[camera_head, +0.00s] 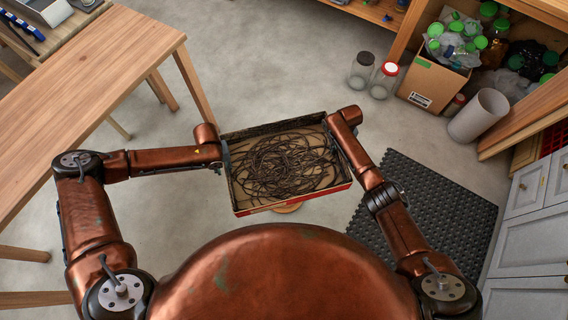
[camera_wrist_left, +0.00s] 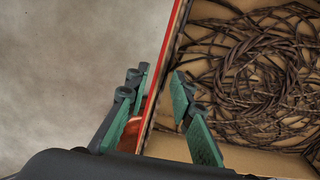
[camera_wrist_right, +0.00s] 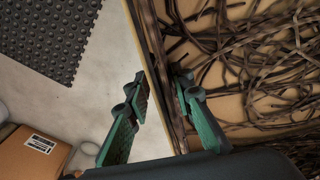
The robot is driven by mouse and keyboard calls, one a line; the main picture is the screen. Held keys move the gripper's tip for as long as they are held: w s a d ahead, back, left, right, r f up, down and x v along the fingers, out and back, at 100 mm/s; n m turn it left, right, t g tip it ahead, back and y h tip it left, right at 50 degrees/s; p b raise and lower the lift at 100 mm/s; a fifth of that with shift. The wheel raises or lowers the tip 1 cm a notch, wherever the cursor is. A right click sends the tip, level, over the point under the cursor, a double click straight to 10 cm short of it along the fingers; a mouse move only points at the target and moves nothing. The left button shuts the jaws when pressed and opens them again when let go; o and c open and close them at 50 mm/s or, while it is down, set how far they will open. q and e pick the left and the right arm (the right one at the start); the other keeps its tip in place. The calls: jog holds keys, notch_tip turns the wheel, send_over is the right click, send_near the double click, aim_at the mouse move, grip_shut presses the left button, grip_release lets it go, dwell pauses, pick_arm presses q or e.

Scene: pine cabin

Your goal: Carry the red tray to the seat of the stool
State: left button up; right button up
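The red tray (camera_head: 301,198) is a shallow box with a red outer wall and a tan floor, filled with tangled dark cords. It looks level in front of my body. My left gripper (camera_head: 226,160) is shut on its left wall; in the left wrist view its fingers (camera_wrist_left: 160,88) straddle that wall. My right gripper (camera_head: 333,142) is shut on the right wall, with its fingers (camera_wrist_right: 160,92) on both sides of it. A round wooden piece, apparently the stool seat (camera_head: 288,209), shows just below the tray's near edge; the tray hides the rest.
A wooden table (camera_head: 100,85) stands at the left. A black studded mat (camera_head: 432,215) lies at the right. Two glass jars (camera_head: 361,72), a cardboard box of bottles (camera_head: 430,85) and a grey cylinder (camera_head: 479,115) stand at the back right. White drawers (camera_head: 525,240) line the right edge.

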pick_arm(q)
notch_tip(320, 180, up, 6)
jog(key=shift+f, duration=0.1)
pick_arm(e)
jog(key=shift+r, duration=0.15)
pick_arm(q)
jog(key=shift+r, duration=0.45)
pick_arm(e)
notch_tip(320, 180, up, 12)
jog(key=shift+f, duration=0.15)
